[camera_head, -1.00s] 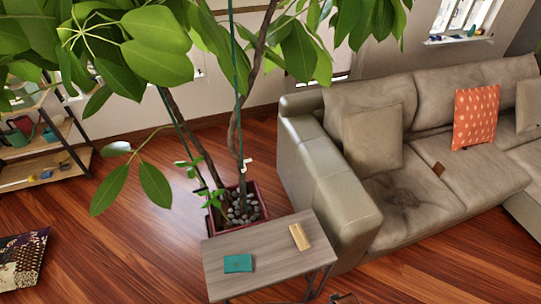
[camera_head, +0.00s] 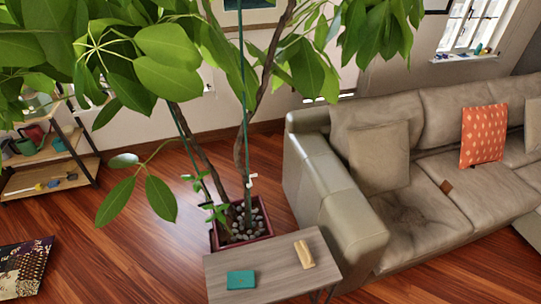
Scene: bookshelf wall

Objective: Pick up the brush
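A small tan, wooden-looking piece (camera_head: 304,254) lies on the right part of the grey side table (camera_head: 268,262); it may be the brush, but it is too small to tell. A flat teal item (camera_head: 241,280) lies on the table's left part, apart from it. Small yellow and blue tool-like items also lie on the lower board of the shelf at the left, too small to identify. Neither of my grippers shows in the head view.
A large potted plant (camera_head: 230,215) stands behind the table, its leaves covering much of the upper left. A beige sofa (camera_head: 340,205) stands close on the table's right. A shelf (camera_head: 75,150) and dark patterned item (camera_head: 25,268) are at left. Wooden floor (camera_head: 130,260) is clear left of the table.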

